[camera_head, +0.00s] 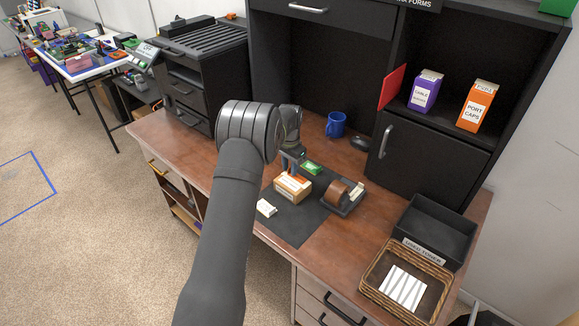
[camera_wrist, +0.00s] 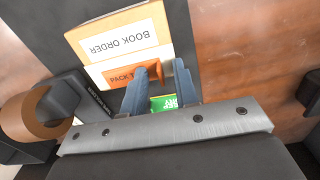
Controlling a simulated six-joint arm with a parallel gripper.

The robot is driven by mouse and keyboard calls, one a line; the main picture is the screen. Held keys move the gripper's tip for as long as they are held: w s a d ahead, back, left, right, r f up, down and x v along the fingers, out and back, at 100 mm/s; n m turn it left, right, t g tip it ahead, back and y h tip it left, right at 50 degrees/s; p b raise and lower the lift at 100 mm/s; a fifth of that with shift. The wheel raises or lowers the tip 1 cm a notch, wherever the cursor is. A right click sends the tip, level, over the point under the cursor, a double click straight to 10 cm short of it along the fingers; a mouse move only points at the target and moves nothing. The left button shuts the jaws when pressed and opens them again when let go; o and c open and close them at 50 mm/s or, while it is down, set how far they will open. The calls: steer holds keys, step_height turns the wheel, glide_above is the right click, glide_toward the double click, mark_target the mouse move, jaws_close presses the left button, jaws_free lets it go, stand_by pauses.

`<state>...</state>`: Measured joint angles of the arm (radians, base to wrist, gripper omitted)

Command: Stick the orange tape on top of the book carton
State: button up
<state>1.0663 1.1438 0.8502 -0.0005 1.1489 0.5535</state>
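The book carton (camera_head: 290,188) is a tan-orange box with a white label, standing on the dark mat in the head view. In the wrist view the carton (camera_wrist: 122,38) shows its "BOOK ORDER" label upside down. The orange tape (camera_wrist: 119,77), a strip printed "PACK T…", shows at the carton's near edge in the wrist view, partly hidden by a finger. My gripper (camera_wrist: 162,72) is right over the carton, its two blue fingers apart with orange between their tips. I cannot tell whether they grip the tape or whether it touches the carton.
A tape dispenser (camera_head: 345,196) with a brown roll stands close to the carton's right. A green box (camera_head: 312,167) lies behind it and a small white block (camera_head: 266,208) in front. A blue mug (camera_head: 335,125) is at the back. A wicker basket (camera_head: 374,272) and black tray (camera_head: 428,220) stand right.

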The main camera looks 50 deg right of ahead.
step_height(320, 180, up, 17)
steer(key=shift+r, duration=0.2)
stand_by(0.3)
steer(key=shift+f, duration=0.1)
step_height(320, 180, down, 17)
steer(key=shift+f, duration=0.1)
stand_by(0.7)
